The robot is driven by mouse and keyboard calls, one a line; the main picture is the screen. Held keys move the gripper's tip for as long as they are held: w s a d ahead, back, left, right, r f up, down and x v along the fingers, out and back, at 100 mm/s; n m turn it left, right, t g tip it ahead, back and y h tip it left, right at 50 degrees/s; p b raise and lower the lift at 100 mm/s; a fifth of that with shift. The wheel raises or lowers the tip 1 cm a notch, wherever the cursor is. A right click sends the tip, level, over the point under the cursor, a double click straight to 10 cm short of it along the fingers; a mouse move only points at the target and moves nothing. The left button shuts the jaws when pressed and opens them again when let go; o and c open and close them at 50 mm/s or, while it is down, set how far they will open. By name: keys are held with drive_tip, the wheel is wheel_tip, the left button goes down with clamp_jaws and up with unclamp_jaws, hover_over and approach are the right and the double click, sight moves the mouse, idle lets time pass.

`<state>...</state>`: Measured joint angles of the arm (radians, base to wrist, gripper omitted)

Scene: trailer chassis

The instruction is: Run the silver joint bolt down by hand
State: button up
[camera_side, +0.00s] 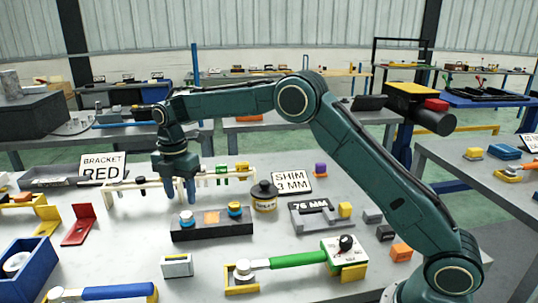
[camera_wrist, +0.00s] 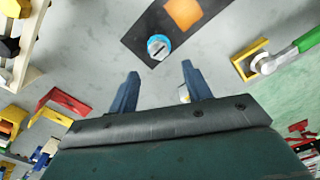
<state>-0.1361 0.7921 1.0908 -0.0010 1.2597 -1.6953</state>
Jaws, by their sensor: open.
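The silver joint bolt (camera_side: 186,216) has a pale slotted head and a blue ring around it. It stands upright at the left end of a dark block (camera_side: 212,231). In the wrist view the bolt (camera_wrist: 158,47) lies just beyond my fingertips, between their lines. My gripper (camera_side: 181,198) points down, open and empty, above and a little behind the bolt in the side view. Its two blue fingers also show in the wrist view (camera_wrist: 160,68). An orange square (camera_side: 211,217) and a yellow-topped bolt (camera_side: 235,209) with a blue ring sit on the same block.
A cream rack (camera_side: 120,199) with hanging tools stands close behind my gripper. A dark-lidded jar (camera_side: 264,197) stands right of the block. A green-handled wrench (camera_side: 290,260) lies at the front right, and a red bracket (camera_side: 79,225) is at left.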

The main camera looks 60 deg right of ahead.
sight(184, 216)
drive_tip(key=shift+f, duration=3.1)
drive_tip(key=c, duration=1)
